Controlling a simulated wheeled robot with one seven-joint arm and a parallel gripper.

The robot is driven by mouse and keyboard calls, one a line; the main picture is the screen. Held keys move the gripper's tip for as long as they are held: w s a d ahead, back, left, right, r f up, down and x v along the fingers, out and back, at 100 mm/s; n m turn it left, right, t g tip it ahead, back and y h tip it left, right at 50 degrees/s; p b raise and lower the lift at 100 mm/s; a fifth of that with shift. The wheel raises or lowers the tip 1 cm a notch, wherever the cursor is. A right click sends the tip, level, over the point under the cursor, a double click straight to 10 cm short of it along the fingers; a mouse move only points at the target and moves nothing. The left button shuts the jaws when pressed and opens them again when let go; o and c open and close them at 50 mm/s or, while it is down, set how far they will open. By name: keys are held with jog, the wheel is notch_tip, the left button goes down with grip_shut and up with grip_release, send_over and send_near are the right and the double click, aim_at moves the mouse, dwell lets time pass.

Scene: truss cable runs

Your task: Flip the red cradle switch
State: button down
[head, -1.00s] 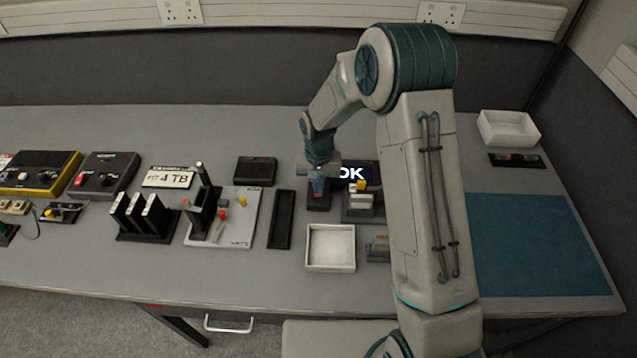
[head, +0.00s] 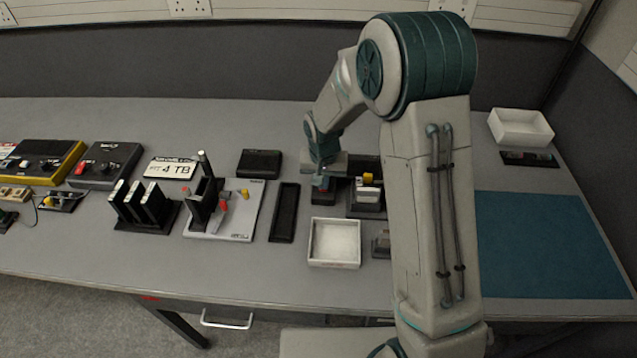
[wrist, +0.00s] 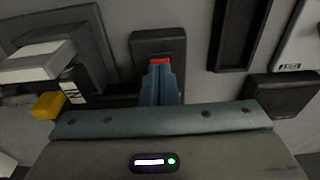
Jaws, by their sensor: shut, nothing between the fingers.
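The red switch (wrist: 160,61) sits on a small dark box (wrist: 158,42) in the wrist view. My gripper (wrist: 160,75) is shut, with its blue fingers together and their tips at the near edge of the red part. The fingers cover some of the switch, so I cannot tell which way it is tipped or whether they touch it. In the head view my gripper (head: 322,183) points down over the dark box (head: 323,197). Beside the box is the cradle (head: 366,210), holding a pale block (head: 369,193) with a yellow piece (head: 368,177).
A white tray (head: 335,264) lies in front of the box. A long black tray (head: 284,212) and a grey board with upright posts (head: 240,228) stand to the left. A blue mat (head: 550,245) lies at right. My arm hides part of the table.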

jog(key=shift+w+d+f, duration=0.1)
jog(key=shift+w+d, duration=0.1)
jog(key=shift+w, duration=0.2)
jog(key=shift+w+d, duration=0.1)
jog(key=shift+w, duration=0.15)
jog(key=shift+r, duration=0.25)
notch_tip(320, 180, up, 14)
jog(key=s+p, duration=0.1)
jog(key=shift+s+a, duration=0.3)
jog(key=shift+s, duration=0.05)
dwell(0.4)
